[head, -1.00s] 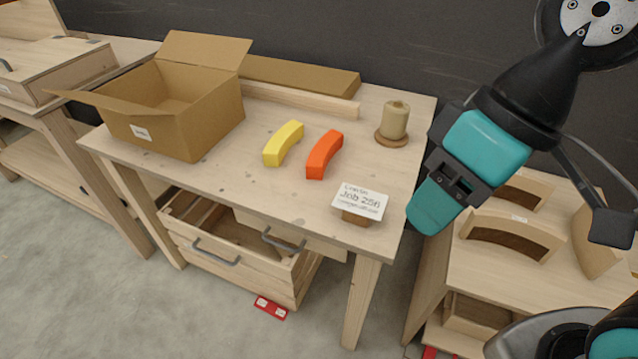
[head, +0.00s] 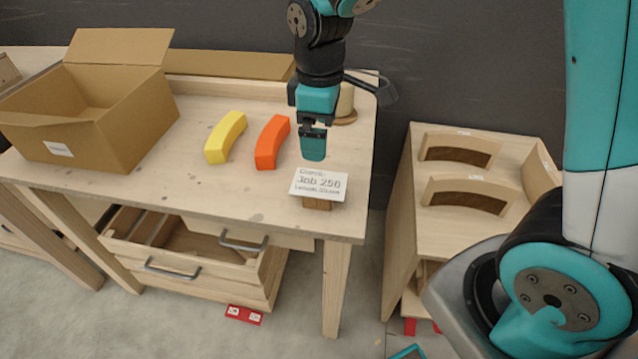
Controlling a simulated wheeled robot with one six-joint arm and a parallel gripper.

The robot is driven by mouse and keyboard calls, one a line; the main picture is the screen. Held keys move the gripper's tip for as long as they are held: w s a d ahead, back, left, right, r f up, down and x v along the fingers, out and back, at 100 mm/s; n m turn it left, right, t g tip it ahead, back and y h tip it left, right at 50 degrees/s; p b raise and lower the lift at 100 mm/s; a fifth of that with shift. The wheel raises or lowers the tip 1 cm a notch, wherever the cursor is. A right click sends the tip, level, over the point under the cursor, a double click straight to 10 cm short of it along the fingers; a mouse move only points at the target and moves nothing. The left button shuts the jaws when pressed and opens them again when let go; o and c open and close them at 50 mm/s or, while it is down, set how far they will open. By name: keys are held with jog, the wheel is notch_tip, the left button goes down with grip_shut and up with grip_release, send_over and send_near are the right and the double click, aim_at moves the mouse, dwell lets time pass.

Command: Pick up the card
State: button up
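The white card (head: 318,184) reads "Job 256" with smaller lines of print. It stands tilted back on a small wooden holder (head: 316,203) near the front right corner of the wooden table. My gripper (head: 313,150) is just behind and above the card, pointing down. The card looks free of the fingers. One teal finger faces the camera and hides whatever is behind it, so the gap between the fingers does not show.
A yellow curved block (head: 226,137) and an orange curved block (head: 271,142) lie left of my gripper. An open cardboard box (head: 130,125) stands at the left. A spool (head: 345,103) is partly hidden behind my arm. A wooden shelf unit (head: 455,235) is to the right.

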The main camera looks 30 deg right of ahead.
send_over(319, 183)
jog(key=f, duration=0.5)
jog(key=shift+w+d, duration=0.15)
jog(key=shift+w, duration=0.05)
jog(key=shift+s+f, duration=0.2)
jog(key=shift+f, duration=2.5)
jog(key=c, duration=0.8)
